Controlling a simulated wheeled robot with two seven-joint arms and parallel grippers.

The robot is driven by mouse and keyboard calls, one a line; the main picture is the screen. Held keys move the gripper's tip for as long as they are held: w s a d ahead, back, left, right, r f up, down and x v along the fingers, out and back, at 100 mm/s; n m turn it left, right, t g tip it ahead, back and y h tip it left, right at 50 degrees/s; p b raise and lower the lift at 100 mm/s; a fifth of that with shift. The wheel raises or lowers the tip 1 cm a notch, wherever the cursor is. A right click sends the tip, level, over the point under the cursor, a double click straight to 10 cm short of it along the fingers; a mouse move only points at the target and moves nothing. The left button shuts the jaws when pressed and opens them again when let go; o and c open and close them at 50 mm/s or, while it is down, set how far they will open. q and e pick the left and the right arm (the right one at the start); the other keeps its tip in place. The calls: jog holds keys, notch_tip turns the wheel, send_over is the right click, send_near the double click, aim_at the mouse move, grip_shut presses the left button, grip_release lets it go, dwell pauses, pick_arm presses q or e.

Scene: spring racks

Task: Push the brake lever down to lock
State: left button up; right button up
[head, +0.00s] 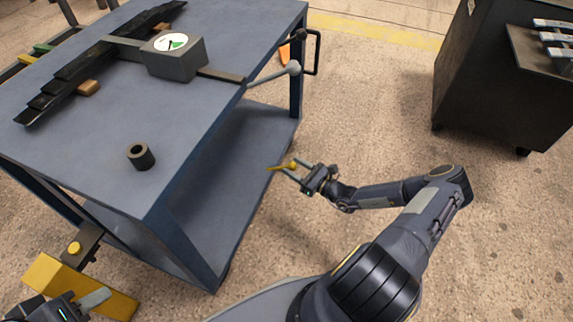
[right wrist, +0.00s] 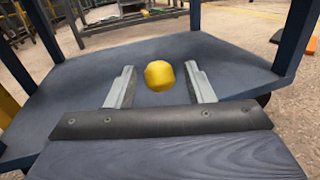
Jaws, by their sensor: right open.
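A yellow lever with a rounded knob (head: 292,165) shows beside the cart's lower shelf at the right; I take it for the brake lever. In the right wrist view its yellow knob (right wrist: 159,75) sits between my two fingers, with a gap on each side. My right gripper (head: 288,170) is open around the knob, and its fingers (right wrist: 160,88) do not appear to touch it. The lever's mount is hidden. My left gripper (head: 95,299) is at the bottom left corner, partly cut off, with one pale finger clear, near a yellow bracket.
The blue cart (head: 215,120) carries a gauge box (head: 175,62), dark leaf springs (head: 75,85) and a black ring (head: 141,157). A grey ball-ended handle (head: 293,68) sticks out at its right. A yellow bracket (head: 45,275) is at lower left.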

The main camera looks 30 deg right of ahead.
jog(key=shift+b+x, duration=0.3)
jog(key=shift+x, duration=1.25)
jog(key=shift+c, duration=0.5)
grip_shut()
